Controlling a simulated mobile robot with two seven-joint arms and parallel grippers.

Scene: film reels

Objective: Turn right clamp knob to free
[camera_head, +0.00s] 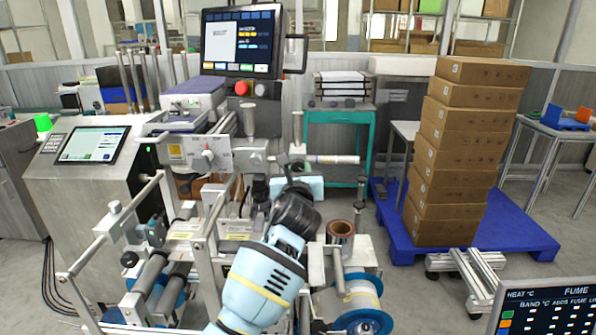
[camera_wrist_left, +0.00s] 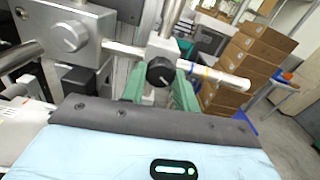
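The right clamp knob (camera_wrist_left: 160,72) is a round black knob with a white mark, in the left wrist view. It sits on a metal clamp block where an upright post meets a horizontal bar (camera_wrist_left: 215,77). My left gripper (camera_wrist_left: 159,86) has its two green fingers apart, one on each side of the knob. I cannot tell whether they touch it. In the head view, my left gripper (camera_head: 298,174) is at the clamp (camera_head: 297,150), and its wrist and fingers hide most of the knob. My right gripper is not in view.
A silver knob (camera_head: 208,155) sits on a metal block to the left. Metal rollers and rods surround my left arm. A brown reel (camera_head: 340,231) and a large pale roll (camera_head: 354,300) stand right of it. Stacked cartons (camera_head: 463,155) stand on a blue pallet (camera_head: 515,232).

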